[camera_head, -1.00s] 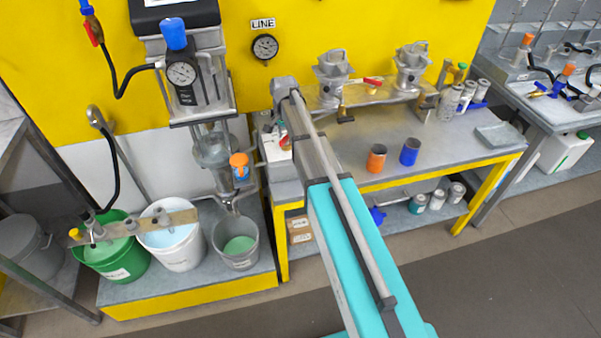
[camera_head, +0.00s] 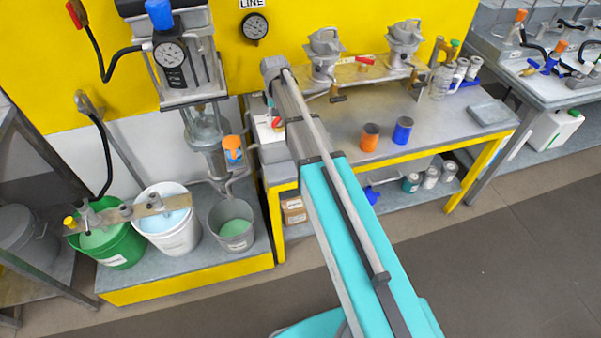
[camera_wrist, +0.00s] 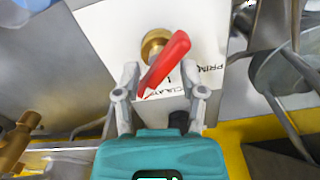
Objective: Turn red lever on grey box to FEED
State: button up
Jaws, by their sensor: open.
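The red lever (camera_wrist: 167,62) is a tapered handle on a brass hub (camera_wrist: 154,46) in the wrist view. Partly readable labels are "PRIM" at right and "CULAT" below the lever; I see no FEED label. My gripper (camera_wrist: 161,82) is open, with one finger on each side of the lever's lower end. I cannot tell whether either finger touches it. In the head view, the lever (camera_head: 277,123) shows small beside my arm, which hides part of the box (camera_head: 266,134).
A brass fitting (camera_wrist: 18,142) is at left in the wrist view, and a grey funnel-like part (camera_wrist: 280,75) is at right. In the head view, an orange cup (camera_head: 370,137) and a blue cup (camera_head: 402,130) stand on the bench. Several buckets stand at lower left.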

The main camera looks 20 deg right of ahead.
jog(key=shift+n, duration=1)
jog(key=shift+r+p, duration=0.4)
jog(key=shift+p, duration=0.05)
notch_tip(320, 180, up, 13)
jog(key=p, duration=1.3)
jog(key=s+f+b, duration=0.7)
jog(key=s, duration=0.6)
jog(key=s+f+b, duration=0.7)
jog(key=s, duration=0.5)
jog(key=shift+s+d, duration=0.25)
jog(key=shift+s, duration=0.1)
jog(key=shift+d, duration=0.1)
